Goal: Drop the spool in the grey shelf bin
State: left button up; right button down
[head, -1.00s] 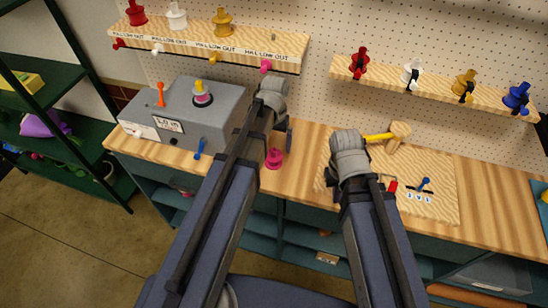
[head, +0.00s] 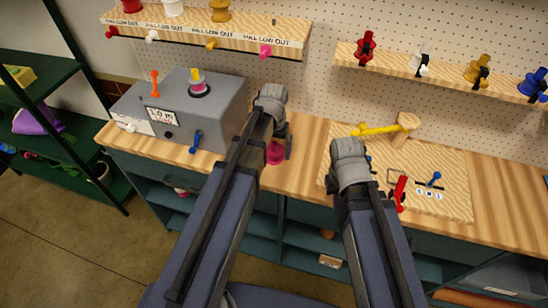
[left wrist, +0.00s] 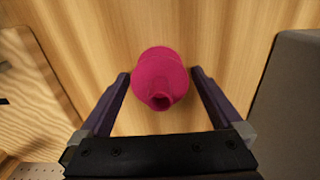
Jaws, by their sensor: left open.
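A pink spool (head: 275,153) stands on the wooden workbench, partly hidden behind my left gripper (head: 279,142) in the head view. In the left wrist view the spool (left wrist: 160,78) sits between the two fingers of my left gripper (left wrist: 160,73). The fingers are apart, with a gap on each side of the spool. My right gripper (head: 352,178) is over the pegboard-side work mat; its fingers are hidden by my wrist. A grey bin-like box (head: 490,280) shows low at the right under the bench; I cannot tell if it is the shelf bin.
A grey machine (head: 190,110) with a pink-and-yellow spool on top stands left of my left gripper. Spool shelves hang on the pegboard. A green rack (head: 65,150) stands far left.

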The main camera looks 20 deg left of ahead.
aim_at(274, 143)
pick_arm(q)
jog(key=c, duration=1.4)
jog(key=shift+r, duration=0.15)
notch_tip(274, 143, up, 10)
jog(key=p, duration=1)
